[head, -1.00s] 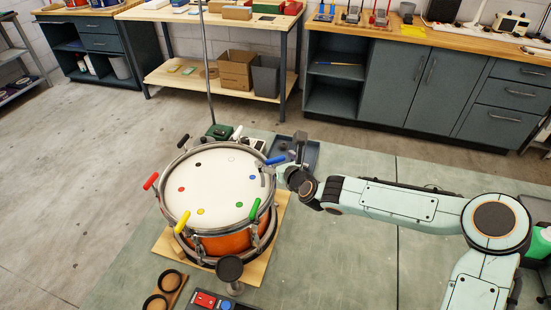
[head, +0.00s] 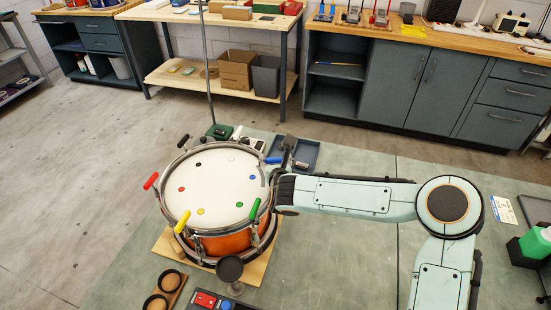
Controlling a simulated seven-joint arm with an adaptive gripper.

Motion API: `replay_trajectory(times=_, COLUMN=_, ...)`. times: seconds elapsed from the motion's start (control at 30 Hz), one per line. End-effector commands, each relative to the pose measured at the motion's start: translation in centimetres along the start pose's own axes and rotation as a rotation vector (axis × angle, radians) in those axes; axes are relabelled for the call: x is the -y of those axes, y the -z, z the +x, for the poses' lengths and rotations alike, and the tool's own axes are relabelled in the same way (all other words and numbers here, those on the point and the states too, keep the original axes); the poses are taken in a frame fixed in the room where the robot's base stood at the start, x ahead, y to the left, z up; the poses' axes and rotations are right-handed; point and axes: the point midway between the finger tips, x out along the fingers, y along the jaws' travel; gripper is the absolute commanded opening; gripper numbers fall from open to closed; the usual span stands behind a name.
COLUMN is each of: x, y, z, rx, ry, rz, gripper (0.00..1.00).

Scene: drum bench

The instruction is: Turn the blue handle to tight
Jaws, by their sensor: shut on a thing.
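The drum (head: 226,243) stands on a wooden board (head: 172,250) on the bench, with a white head and coloured dots. The blue handle (head: 273,160) sticks out at its right rim, pointing away from the drum to the right. My gripper (head: 283,158) is at the outer end of the blue handle and is shut on it. The fingers are small and partly hidden in this view. The blue dot (head: 252,178) lies on the drum head near that rim.
Red (head: 151,181), yellow (head: 179,225), green (head: 254,208) and black (head: 184,141) handles stand around the rim. A dark tray (head: 308,152) lies behind my gripper. A round black stand (head: 230,268) is in front of the drum.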

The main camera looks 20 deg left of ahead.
Motion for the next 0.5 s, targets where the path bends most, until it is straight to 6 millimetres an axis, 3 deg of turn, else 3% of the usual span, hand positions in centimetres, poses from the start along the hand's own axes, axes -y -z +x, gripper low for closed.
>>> replay_trajectory(times=0.5, x=-0.18, y=0.14, z=-0.08, rx=-0.003, ry=0.135, rz=0.065, gripper=0.19)
